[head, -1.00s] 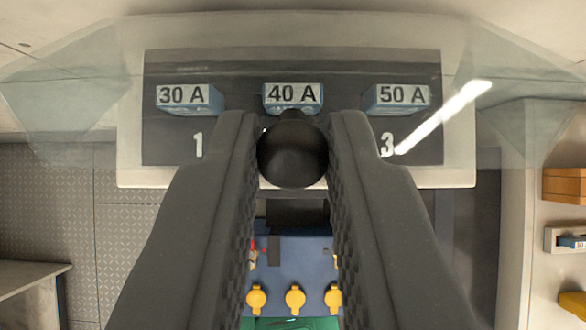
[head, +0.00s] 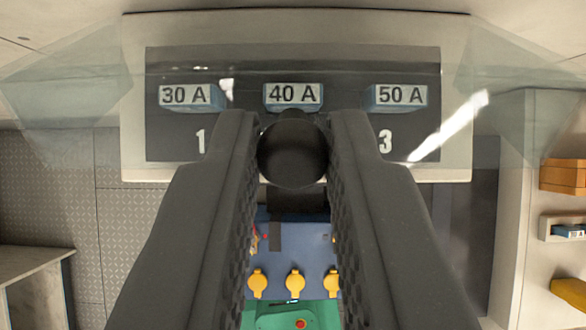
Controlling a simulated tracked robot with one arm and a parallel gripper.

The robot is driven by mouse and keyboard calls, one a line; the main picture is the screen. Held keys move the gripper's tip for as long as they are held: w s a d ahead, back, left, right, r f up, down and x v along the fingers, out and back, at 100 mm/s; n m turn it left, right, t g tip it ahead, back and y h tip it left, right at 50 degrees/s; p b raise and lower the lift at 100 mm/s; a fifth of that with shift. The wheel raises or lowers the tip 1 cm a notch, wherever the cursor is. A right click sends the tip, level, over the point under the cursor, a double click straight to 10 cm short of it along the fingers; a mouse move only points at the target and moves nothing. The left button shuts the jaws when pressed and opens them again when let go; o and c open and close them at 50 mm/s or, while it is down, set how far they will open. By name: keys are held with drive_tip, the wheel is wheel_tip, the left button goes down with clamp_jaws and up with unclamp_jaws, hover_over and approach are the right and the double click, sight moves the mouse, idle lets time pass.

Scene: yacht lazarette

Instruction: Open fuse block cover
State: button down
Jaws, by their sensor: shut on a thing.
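The fuse block (head: 135,120) is a pale panel at the top of the head view with a dark face. Three blue fuses sit on it, labelled 30 A (head: 186,96), 40 A (head: 293,95) and 50 A (head: 398,96). The digits 1 and 3 show below the outer fuses. A clear cover (head: 65,100) spreads in front of the block and past both its sides, with a glare streak at the right. My gripper (head: 292,150) is shut on a round black knob (head: 292,155), which hides the middle digit. How the knob joins the cover is hidden.
Below, between my fingers, are a blue panel with yellow caps (head: 295,284) and a green object (head: 300,316) with a red button. At right, a ledge holds an orange box (head: 563,176) and a small tray (head: 562,230). A grey bench (head: 35,262) stands lower left.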

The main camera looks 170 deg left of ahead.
drive_tip(key=c, duration=1.3)
unclamp_jaws()
drive_tip(key=shift+w, duration=0.15)
drive_tip(key=shift+c, duration=0.2)
drive_tip(key=b+v, duration=0.3)
drive_tip(key=v, duration=1)
drive_tip(key=shift+s+r, duration=0.25)
drive_tip(key=shift+r+b, duration=0.1)
drive_tip(key=shift+b, duration=0.2)
